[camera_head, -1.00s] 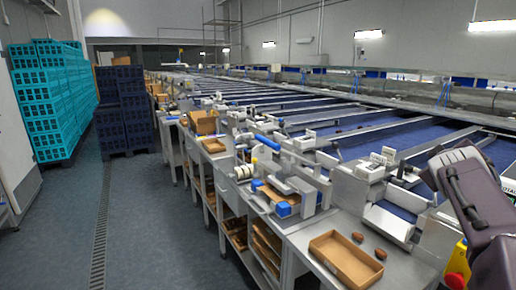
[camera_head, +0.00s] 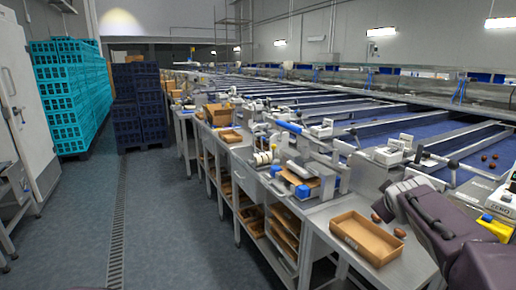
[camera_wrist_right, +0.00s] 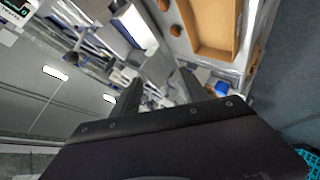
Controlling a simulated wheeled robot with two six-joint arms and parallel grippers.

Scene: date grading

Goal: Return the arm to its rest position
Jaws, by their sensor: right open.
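My right arm (camera_head: 440,225) comes in at the lower right of the head view, dark purple-grey, over the bench. My right gripper (camera_wrist_right: 160,90) shows in the wrist view with its two dark fingers apart and nothing between them. An open cardboard tray (camera_head: 342,238) lies empty on the bench's near end, left of the arm. It also shows at the top of the wrist view (camera_wrist_right: 190,35). Two brown dates (camera_head: 400,233) lie on the bench beside the tray, close to the arm. My left gripper is in neither view.
Blue conveyor lanes (camera_head: 425,138) run back beside the bench, with a few dates (camera_head: 489,158) on the nearest belt. A scale (camera_head: 505,196) stands right of the arm. Turquoise crates (camera_head: 60,95) and dark crates (camera_head: 137,110) stand at left. The aisle floor (camera_head: 170,220) is clear.

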